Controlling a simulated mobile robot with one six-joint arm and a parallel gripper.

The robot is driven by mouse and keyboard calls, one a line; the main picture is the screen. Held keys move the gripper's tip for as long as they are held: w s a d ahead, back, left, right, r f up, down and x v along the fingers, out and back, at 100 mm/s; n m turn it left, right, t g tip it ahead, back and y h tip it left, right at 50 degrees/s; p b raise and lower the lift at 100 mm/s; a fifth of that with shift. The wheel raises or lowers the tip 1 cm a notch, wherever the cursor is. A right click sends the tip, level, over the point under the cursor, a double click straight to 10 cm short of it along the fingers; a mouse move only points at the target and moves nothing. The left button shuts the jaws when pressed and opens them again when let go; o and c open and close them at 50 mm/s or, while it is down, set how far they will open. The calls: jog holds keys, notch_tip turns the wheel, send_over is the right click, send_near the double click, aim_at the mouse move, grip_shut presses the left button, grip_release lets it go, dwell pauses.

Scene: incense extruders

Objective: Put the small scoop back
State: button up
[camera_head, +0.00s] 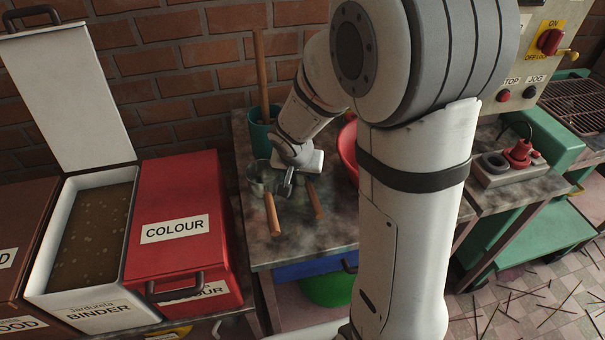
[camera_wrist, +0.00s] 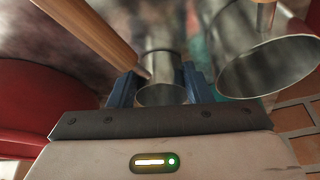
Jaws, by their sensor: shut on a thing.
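The small scoop has a small round metal cup (camera_wrist: 162,65) and a wooden handle (camera_wrist: 95,30) in the wrist view. My gripper (camera_wrist: 161,88) is shut on the cup, with one blue finger on each side. In the head view my gripper (camera_head: 288,184) is low over the dark worktable, and the small scoop's handle (camera_head: 315,200) points toward the front right. The cup is mostly hidden there. I cannot tell whether the scoop touches the table. A larger metal scoop (camera_wrist: 268,68) is close beside it; its wooden handle (camera_head: 272,214) shows in the head view.
A teal pot (camera_head: 260,135) with a wooden stick and a red bowl (camera_head: 348,150) stand close around my gripper on the worktable (camera_head: 300,245). The red COLOUR bin (camera_head: 180,215) and the open BINDER bin (camera_head: 45,270) are at left. The table's front area is clear.

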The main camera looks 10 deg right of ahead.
jog(key=shift+f, duration=0.1)
jog(key=o, duration=0.8)
jog(key=shift+r, duration=0.55)
jog(key=p+v, duration=0.2)
jog(key=v, duration=0.9)
jog(key=s+d+n, duration=0.1)
jog(key=s, duration=0.4)
jog(key=s+d+r+n+g+y, duration=0.1)
jog(key=s+n, duration=0.1)
jog(key=s, duration=0.3)
jog(key=s+d+r+n, duration=0.1)
jog(key=s, duration=0.4)
jog(key=shift+s+d+n+g+y, duration=0.1)
jog(key=shift+d+n+g+y, duration=0.05)
jog(key=shift+n+g+y, duration=0.2)
jog(key=shift+r, duration=0.1)
